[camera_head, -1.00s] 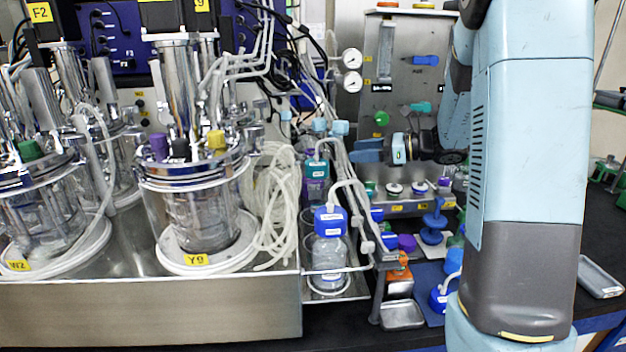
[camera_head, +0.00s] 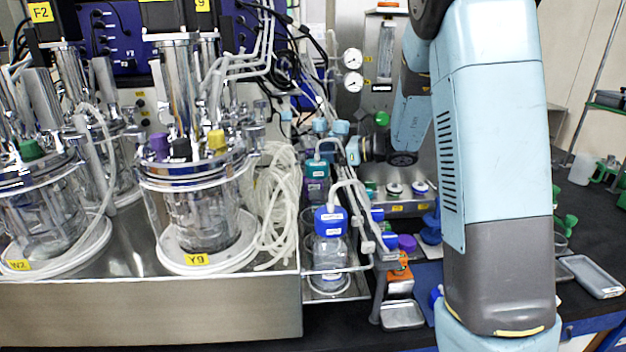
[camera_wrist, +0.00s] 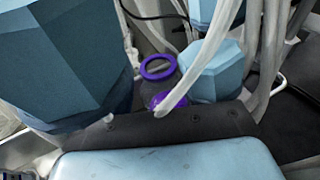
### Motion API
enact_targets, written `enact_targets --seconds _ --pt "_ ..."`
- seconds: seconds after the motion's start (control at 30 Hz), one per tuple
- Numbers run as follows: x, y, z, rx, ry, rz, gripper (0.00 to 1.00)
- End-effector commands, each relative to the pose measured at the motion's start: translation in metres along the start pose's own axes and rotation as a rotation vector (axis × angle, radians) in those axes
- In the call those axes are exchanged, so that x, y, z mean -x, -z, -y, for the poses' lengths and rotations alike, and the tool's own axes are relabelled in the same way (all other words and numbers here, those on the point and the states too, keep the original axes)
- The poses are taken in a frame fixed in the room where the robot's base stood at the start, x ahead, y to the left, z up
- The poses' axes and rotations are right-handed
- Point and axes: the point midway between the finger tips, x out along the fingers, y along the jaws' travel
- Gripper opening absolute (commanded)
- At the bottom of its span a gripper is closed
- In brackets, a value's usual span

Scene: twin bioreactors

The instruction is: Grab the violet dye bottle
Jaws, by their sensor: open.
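A dark object with a violet ring (camera_wrist: 158,68) shows in the wrist view, with a violet patch lower down. A pale tube crosses it, and I cannot tell if it is the violet dye bottle. In the head view, a violet cap (camera_head: 407,243) sits low beside the rack, and a violet area (camera_head: 316,188) shows below a teal-capped bottle (camera_head: 317,168). Which is the dye bottle is unclear. My gripper (camera_head: 353,151) is open and seems empty, above and left of the violet cap, near the tubing. Its fingers are hard to make out.
Pale tubes and light blue connectors (camera_head: 340,127) crowd the space by my gripper. A blue-capped bottle (camera_head: 330,232) stands in front. A glass bioreactor (camera_head: 200,205) is at left. A metal tray (camera_head: 594,276) lies on the black bench at right.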

Motion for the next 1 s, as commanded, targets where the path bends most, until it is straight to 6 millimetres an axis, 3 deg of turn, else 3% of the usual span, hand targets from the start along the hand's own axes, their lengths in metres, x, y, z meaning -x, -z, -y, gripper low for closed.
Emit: enact_targets --seconds 0.2,0.5,1.0 --pt "-0.024 0.000 -0.001 0.000 -0.001 -0.001 0.70" --pt "-0.026 0.000 0.000 0.000 0.000 -0.001 0.70" --pt "-0.026 -0.001 0.000 0.000 0.000 -0.001 0.23"
